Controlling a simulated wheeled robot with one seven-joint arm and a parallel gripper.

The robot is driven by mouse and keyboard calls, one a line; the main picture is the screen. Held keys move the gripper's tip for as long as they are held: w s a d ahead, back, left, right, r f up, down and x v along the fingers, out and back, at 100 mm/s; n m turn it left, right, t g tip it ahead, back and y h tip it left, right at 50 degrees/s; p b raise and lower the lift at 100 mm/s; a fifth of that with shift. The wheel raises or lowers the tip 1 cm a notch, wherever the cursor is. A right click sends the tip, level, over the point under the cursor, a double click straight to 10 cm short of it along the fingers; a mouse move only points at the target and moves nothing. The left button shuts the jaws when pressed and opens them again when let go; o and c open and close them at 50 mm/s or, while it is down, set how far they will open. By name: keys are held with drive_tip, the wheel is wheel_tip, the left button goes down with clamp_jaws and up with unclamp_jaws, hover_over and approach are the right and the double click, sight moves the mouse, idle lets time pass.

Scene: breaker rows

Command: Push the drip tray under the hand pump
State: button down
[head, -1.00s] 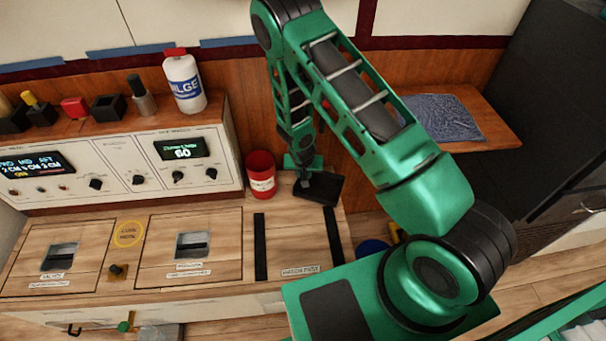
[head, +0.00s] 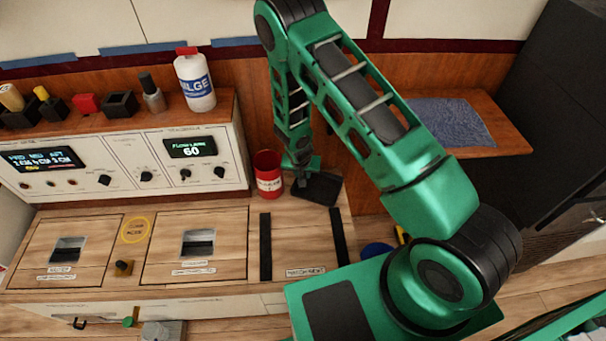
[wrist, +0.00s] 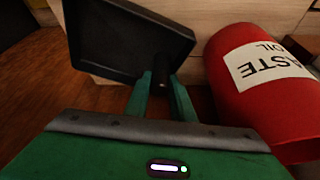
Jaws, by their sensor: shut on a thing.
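The black, shallow, square drip tray (head: 327,189) lies at the back right of the wooden counter, just right of a red waste oil can. In the wrist view the tray (wrist: 125,38) shows its raised rim, with a short dark grip (wrist: 162,72) at its near corner. My gripper (head: 302,182) is beside the tray, and its green fingers (wrist: 160,90) are closed on that dark grip. My arm covers part of the counter to the right in the head view. I cannot make out the hand pump with certainty in either view.
The red waste oil can (head: 268,174) stands close left of my gripper and fills the right of the wrist view (wrist: 262,85). Two black strips (head: 265,247) run along the counter in front. A white instrument panel (head: 135,165) stands behind, left. Open counter lies between the strips.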

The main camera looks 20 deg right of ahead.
drive_tip(key=c, duration=1.4)
unclamp_jaws()
drive_tip(key=shift+d, duration=0.1)
drive_tip(key=shift+c, duration=0.2)
drive_tip(key=v, duration=1)
drive_tip(key=shift+r, duration=0.3)
drive_tip(key=shift+s, duration=0.15)
